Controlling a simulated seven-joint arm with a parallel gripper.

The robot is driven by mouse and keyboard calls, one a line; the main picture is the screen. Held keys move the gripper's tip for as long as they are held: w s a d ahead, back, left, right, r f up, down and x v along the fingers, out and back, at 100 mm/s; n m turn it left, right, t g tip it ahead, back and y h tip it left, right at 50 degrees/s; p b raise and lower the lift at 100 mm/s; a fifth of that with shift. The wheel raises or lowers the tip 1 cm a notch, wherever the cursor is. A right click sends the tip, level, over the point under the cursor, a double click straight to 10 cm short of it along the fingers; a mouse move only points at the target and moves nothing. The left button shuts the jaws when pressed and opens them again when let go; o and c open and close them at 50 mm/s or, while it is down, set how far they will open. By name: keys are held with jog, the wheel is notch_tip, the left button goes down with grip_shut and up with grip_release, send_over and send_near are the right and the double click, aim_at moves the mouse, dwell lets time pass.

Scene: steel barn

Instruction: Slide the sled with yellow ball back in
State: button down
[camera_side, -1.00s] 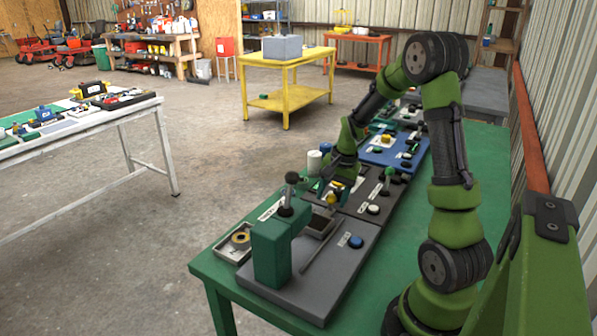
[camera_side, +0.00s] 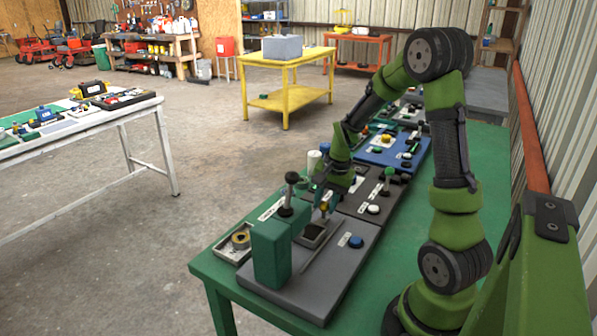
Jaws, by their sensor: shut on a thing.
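The grey board (camera_side: 345,255) lies at the near end of the green table, with a tall green block (camera_side: 271,256) on its left. A small dark sled (camera_side: 314,231) sits just right of the block. Its yellow ball (camera_side: 324,207) shows at the sled's far side, small and partly covered. My gripper (camera_side: 324,201) comes down from the far side and is shut on the yellow ball. The fingertips are small here, and their exact contact is hard to see.
A dark-knobbed upright lever (camera_side: 292,178) stands close to the block and my gripper. A blue button (camera_side: 356,242) is at the board's right. A tray with a tape roll (camera_side: 240,239) lies left. Boards with knobs (camera_side: 387,150) lie behind.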

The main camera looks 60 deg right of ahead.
aim_at(310, 228)
jog(key=a, duration=0.6)
jog(key=shift+a, duration=0.3)
jog(key=c, duration=0.8)
grip_release()
jog(key=s+r, duration=0.1)
jog(key=r, duration=0.4)
jog(key=s+r, duration=0.1)
jog(key=r, duration=0.5)
jog(key=s+r, duration=0.1)
jog(key=r, duration=0.4)
jog(key=shift+s+d+r, duration=0.1)
jog(key=shift+d+r, duration=0.25)
jog(key=shift+d, duration=0.05)
